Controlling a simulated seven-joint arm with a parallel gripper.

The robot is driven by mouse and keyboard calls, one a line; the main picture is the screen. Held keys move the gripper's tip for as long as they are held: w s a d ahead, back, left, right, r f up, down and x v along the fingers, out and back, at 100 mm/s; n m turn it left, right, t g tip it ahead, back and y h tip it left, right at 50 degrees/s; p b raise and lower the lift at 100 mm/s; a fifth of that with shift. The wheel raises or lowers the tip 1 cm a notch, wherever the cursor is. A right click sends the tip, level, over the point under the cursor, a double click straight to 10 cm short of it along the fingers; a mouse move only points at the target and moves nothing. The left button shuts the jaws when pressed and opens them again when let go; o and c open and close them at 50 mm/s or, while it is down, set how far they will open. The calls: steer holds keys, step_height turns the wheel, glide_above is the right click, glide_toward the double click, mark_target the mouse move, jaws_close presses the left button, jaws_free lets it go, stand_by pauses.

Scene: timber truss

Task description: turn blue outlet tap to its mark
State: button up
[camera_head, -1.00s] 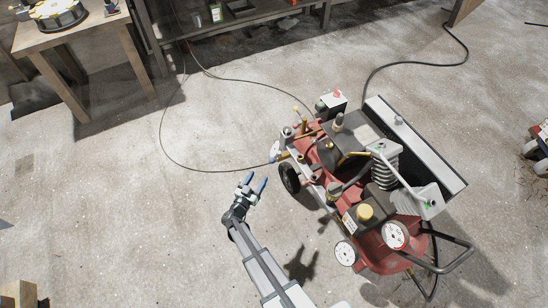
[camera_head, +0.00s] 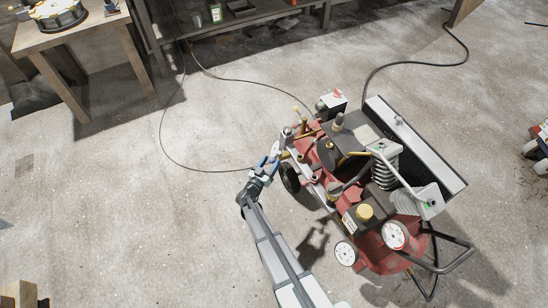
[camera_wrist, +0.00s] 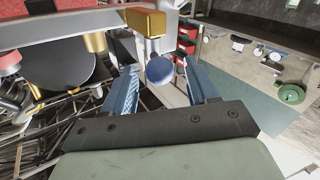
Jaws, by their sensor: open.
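The blue outlet tap (camera_wrist: 159,70) shows in the wrist view as a round blue end below a brass block, between my two blue fingers. In the head view the tap (camera_head: 275,150) is at the left end of the red compressor (camera_head: 323,155), partly behind my fingertips. My gripper (camera_head: 267,162) is open, with one finger on each side of the tap. I see a gap beside the tap in the wrist view; contact cannot be told. The tap's mark cannot be made out.
A black wheel (camera_head: 289,178) of the compressor is just right of my gripper. A dark hose (camera_head: 190,168) curves over the floor to the compressor's left end. Two white gauges (camera_head: 394,235) face the near side.

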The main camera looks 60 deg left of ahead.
mark_target(271, 161)
steer(key=shift+x, duration=1.9)
steer(key=shift+c, duration=0.4)
